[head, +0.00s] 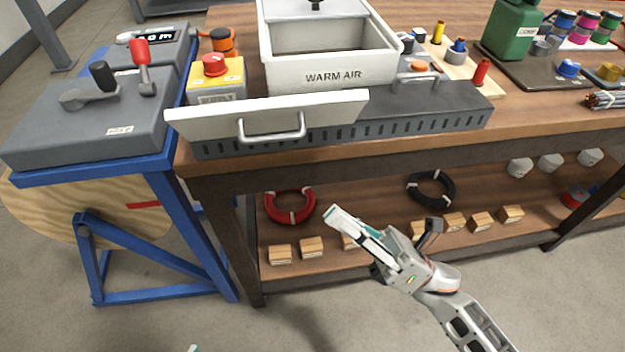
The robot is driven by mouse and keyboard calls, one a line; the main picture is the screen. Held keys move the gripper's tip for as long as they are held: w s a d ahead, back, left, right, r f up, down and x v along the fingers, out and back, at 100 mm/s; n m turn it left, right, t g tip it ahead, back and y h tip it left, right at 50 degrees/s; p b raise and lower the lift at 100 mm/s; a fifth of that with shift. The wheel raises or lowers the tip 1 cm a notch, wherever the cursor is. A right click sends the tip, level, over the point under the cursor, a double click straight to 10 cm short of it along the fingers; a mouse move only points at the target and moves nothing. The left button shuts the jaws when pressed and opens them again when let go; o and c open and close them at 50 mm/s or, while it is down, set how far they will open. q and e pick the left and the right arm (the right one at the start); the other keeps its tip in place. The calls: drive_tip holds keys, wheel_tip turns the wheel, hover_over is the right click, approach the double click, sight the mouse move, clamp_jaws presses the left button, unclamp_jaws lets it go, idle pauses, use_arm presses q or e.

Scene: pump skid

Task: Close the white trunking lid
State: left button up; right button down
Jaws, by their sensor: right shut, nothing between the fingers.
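The white trunking lid (220,121) is a long panel with a bar handle (272,127) on its face. It stands tilted up along the left part of the grey slotted trunking (440,108), at the bench's front edge. The trunking's right part shows beyond the lid's end; what lies behind the lid is hidden. My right gripper (335,216) is shut and empty, low in front of the bench's lower shelf and well below the lid, apart from it. Only a small tip of my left gripper (193,348) shows at the bottom edge, so its fingers cannot be judged.
A grey lever console (95,105) sits on a blue stand. The bench's front edge (400,145) overhangs the shelf holding wooden blocks and cable coils.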

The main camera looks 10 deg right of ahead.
use_arm(q)
drive_tip(key=shift+s+a+f+m+g+y+p, duration=0.2)
drive_tip(key=shift+s+a+f+p, duration=0.1)
drive_tip(key=shift+a+p, duration=0.2)
drive_tip(key=shift+s+a+f+m+g+y+p, duration=0.1)
drive_tip(key=shift+s+a+f+y+p, duration=0.1)
drive_tip(key=shift+a+f+p, duration=0.3)
use_arm(e)
drive_tip(key=d+r+x, duration=0.2)
drive_tip(key=x, duration=1)
drive_tip(key=shift+w+r, duration=0.15)
drive_tip(key=shift+w, duration=0.3)
use_arm(q)
drive_tip(key=shift+d+r, duration=0.1)
drive_tip(key=shift+r, duration=0.05)
use_arm(e)
drive_tip(key=shift+a, duration=0.15)
